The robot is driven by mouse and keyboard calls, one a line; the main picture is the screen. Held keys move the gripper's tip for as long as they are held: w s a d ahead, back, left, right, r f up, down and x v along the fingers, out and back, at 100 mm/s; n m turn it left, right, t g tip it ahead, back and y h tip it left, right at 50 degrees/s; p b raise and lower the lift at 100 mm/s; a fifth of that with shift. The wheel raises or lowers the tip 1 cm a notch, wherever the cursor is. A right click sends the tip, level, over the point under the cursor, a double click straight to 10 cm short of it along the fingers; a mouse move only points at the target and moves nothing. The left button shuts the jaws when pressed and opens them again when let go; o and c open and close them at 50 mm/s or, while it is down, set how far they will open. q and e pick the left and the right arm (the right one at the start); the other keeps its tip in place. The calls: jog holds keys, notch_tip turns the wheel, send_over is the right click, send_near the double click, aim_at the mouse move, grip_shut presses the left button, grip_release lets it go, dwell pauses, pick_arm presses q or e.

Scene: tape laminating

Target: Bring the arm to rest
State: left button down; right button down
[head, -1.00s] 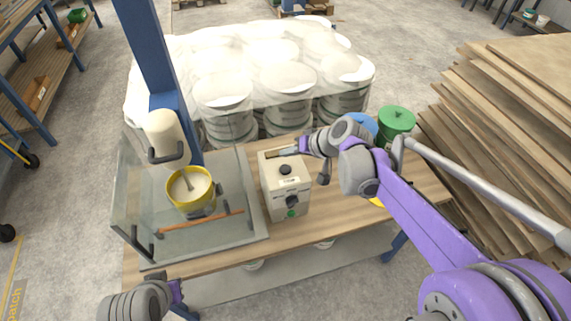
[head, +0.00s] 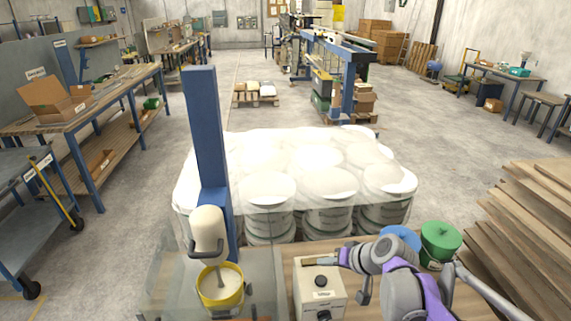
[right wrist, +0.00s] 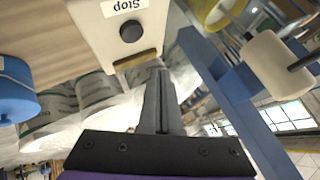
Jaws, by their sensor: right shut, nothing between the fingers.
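My right arm reaches in from the right in the head view, and its right gripper (head: 338,258) is beside the top back edge of a beige control box (head: 320,296). In the right wrist view the gripper's fingers (right wrist: 160,85) are shut and empty. Their tips are close to the box's edge; I cannot tell whether they touch it. The box also shows in the right wrist view (right wrist: 95,30), with a black knob (right wrist: 131,31) and an upside-down "Stop" label (right wrist: 124,6). My left gripper is out of view.
Left of the box are a clear-walled enclosure (head: 160,292) and a yellow pot (head: 220,287). Blue (head: 400,236) and green (head: 440,241) lidded containers stand near my right arm. Plastic-wrapped buckets (head: 275,185) are behind, and stacked boards (head: 530,230) are at the right. Open floor lies beyond.

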jog(key=s+d+f+h, duration=0.1)
jog(key=s+f+h, duration=0.1)
jog(key=s, duration=1)
jog(key=s+d+f+n+g+h, duration=0.1)
jog(key=s+f+h, duration=0.2)
jog(key=s, duration=0.9)
jog(key=shift+s+d+f+g, duration=0.15)
jog(key=shift+s+f+g, duration=0.15)
jog(key=shift+f, duration=0.45)
